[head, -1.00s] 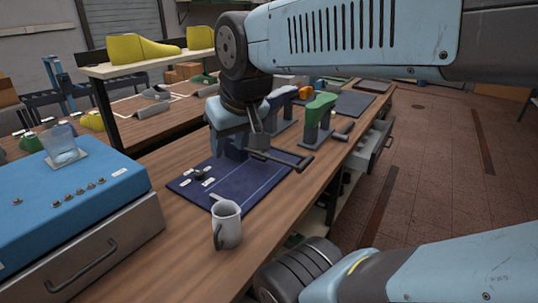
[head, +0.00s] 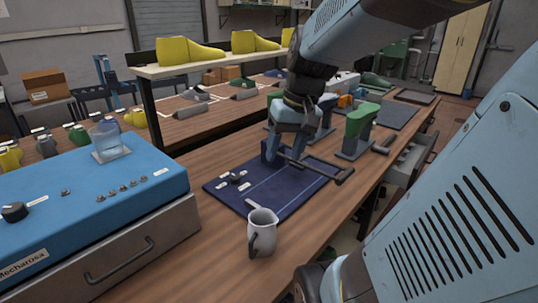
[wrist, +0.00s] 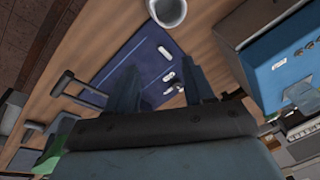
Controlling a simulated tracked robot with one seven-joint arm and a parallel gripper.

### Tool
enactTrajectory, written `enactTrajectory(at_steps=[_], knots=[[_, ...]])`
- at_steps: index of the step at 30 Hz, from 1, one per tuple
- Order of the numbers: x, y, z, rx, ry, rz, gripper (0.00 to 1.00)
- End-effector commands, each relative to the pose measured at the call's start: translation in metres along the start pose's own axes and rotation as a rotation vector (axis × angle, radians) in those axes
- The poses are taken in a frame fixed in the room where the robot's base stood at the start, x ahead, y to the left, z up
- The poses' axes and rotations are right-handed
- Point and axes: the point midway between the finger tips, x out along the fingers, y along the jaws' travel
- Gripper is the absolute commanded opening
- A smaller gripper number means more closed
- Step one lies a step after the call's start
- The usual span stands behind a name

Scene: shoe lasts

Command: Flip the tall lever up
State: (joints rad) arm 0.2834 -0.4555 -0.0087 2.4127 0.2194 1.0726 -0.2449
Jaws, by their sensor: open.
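A dark blue panel (head: 225,195) lies on the wooden bench, with small white labels and a small black control (head: 237,177). A long dark lever (head: 318,168) with a crossbar end lies low over the panel's right side, its bar towards the bench's right edge. It also shows at the left in the wrist view (wrist: 70,88). It looks like the tall lever, though its base is hidden. My gripper (head: 285,150) points down over the panel's far part, beside the lever. In the wrist view my gripper's fingers (wrist: 160,85) are spread and empty. Contact with the lever cannot be told.
A grey mug (head: 262,235) stands at the panel's near edge. A blue box (head: 60,235) with small toggles, a knob and a glass (head: 106,140) stands at the left. Green-topped stands (head: 362,120) are behind the lever. Yellow lasts (head: 188,51) sit on the shelf.

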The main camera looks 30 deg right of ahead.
Motion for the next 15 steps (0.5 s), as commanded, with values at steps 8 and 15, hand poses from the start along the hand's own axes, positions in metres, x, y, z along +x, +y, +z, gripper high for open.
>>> enactTrajectory(at_steps=[8, 15], knots=[[0.025, 0.051, -0.027, 0.151, -0.159, -0.201, 0.53], [0.043, 0.105, -0.046, 0.272, -0.206, -0.422, 0.53]])
